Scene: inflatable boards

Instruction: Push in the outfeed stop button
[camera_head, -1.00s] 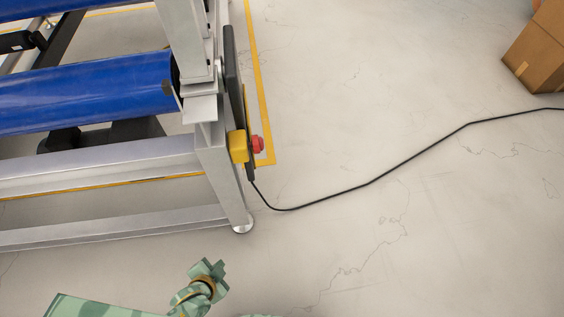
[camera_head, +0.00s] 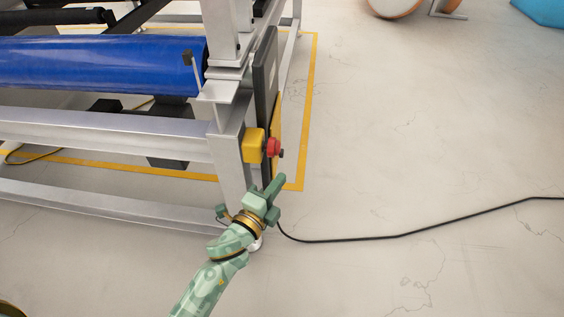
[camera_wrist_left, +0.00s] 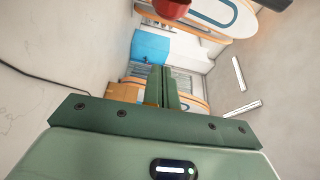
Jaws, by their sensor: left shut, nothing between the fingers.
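The outfeed stop button is a red mushroom head (camera_head: 273,148) on a yellow box (camera_head: 253,146), fixed to the end post of the metal roller frame. In the left wrist view the red button (camera_wrist_left: 172,8) shows at the top edge, partly cut off. My left gripper (camera_head: 280,182) is shut and empty, just below the button in the head view and apart from it. Its closed fingers (camera_wrist_left: 162,86) show in the middle of the left wrist view. My right gripper is not in view.
The frame carries a blue roller (camera_head: 100,64) and silver rails (camera_head: 100,138). A black cable (camera_head: 400,235) runs across the floor to the right. Yellow floor tape (camera_head: 308,110) borders the frame. The grey floor at right is mostly clear.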

